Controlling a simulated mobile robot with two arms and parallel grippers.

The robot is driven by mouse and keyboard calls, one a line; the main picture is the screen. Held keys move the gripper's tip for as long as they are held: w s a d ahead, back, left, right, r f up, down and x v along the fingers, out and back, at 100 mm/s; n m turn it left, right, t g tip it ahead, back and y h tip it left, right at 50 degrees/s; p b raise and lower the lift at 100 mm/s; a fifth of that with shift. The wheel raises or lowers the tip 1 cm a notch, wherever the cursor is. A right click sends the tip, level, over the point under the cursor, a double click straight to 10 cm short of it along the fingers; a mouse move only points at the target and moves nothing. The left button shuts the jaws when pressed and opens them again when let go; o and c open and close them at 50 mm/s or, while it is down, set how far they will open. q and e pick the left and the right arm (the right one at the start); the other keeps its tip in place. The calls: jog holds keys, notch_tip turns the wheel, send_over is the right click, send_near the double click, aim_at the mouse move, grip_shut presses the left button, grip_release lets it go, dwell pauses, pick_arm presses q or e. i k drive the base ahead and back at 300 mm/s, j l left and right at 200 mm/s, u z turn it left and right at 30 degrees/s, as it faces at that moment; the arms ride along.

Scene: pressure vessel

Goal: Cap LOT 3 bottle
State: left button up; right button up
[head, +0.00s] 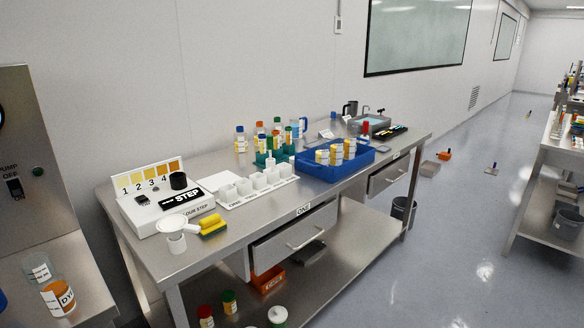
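Several small bottles with coloured caps stand in a group at the back of the steel bench (330,195). The lettering on these bottles and jars is too small to read, so I cannot tell which is LOT 3. I cannot make out a loose cap for it. Neither of my grippers is in view.
A white numbered step device (165,208), a yellow sponge (211,224) and a row of white cups (258,183) occupy the bench's left part. More bottles stand on its lower shelf. A steel panel (30,170) is at left.

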aim_at(322, 151)
jog(key=i, duration=0.4)
jog(key=u, duration=0.25)
jog(key=i+l+u, duration=0.15)
jog(key=u, duration=0.25)
jog(key=i+l+u, duration=0.15)
jog(key=l+u, duration=0.6)
jog(key=i+l+u, duration=0.1)
jog(key=l, duration=0.75)
jog(key=i+l+u, duration=0.15)
jog(key=l, duration=0.65)
jog(key=i+l+u, duration=0.1)
jog(key=l, duration=0.8)
jog(key=i+l+u, duration=0.1)
jog(key=l, duration=0.75)
